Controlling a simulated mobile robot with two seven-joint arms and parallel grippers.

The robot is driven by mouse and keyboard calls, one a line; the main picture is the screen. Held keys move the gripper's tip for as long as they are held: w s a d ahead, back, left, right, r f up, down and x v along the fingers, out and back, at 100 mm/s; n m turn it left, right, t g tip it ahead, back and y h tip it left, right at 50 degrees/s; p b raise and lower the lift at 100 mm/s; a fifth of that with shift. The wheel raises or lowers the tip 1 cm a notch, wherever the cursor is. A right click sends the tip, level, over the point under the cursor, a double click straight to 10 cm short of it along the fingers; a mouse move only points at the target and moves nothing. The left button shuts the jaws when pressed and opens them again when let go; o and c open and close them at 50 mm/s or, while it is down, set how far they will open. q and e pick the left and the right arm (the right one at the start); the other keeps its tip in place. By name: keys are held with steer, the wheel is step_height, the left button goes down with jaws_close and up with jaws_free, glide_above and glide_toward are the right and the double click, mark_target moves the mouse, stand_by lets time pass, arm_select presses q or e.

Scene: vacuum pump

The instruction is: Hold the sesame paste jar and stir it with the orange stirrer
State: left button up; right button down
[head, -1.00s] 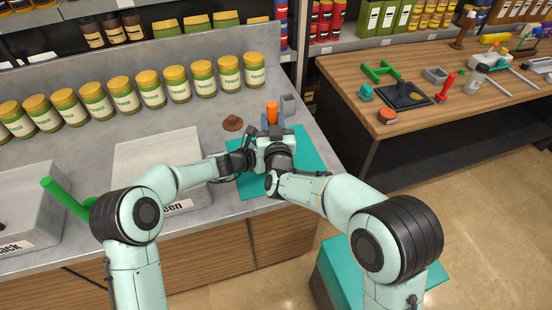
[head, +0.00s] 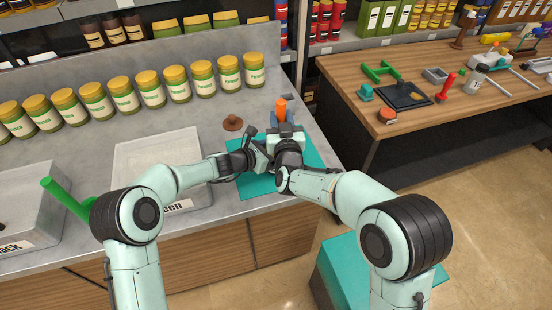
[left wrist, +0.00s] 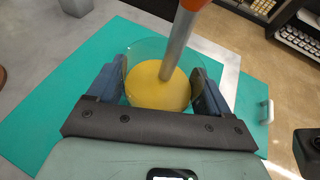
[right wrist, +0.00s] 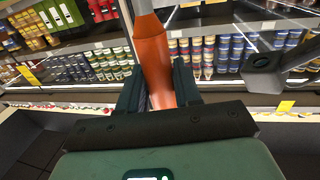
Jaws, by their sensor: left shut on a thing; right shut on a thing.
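The open glass sesame paste jar (left wrist: 135,65) holds yellow paste and sits between the fingers of my left gripper (left wrist: 157,90), shut on it. In the head view the jar is hidden behind my arms. The orange stirrer (head: 281,108) is held by its handle in my right gripper (head: 284,126). In the right wrist view the orange handle (right wrist: 153,58) stands between the shut fingers. In the left wrist view the stirrer's grey rod (left wrist: 177,45) slants down into the jar, its end at the paste.
A teal mat (head: 254,184) lies under my grippers on the grey counter. A brown lid-like object (head: 233,123) lies behind it. Several yellow-lidded jars (head: 203,78) line the back. A white tray (head: 150,150) stands left. A wooden table (head: 440,125) with tools is at right.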

stand_by(0.3)
steer(key=shift+w+a, duration=0.25)
steer(key=shift+a, duration=0.25)
steer(key=shift+w+a, duration=0.25)
steer(key=shift+a, duration=0.2)
steer(key=shift+s, duration=0.15)
steer(key=shift+s+a, duration=0.4)
steer(key=shift+s, duration=0.4)
steer(key=shift+d, duration=0.1)
steer(key=shift+s+d, duration=0.45)
steer(key=shift+d, duration=0.4)
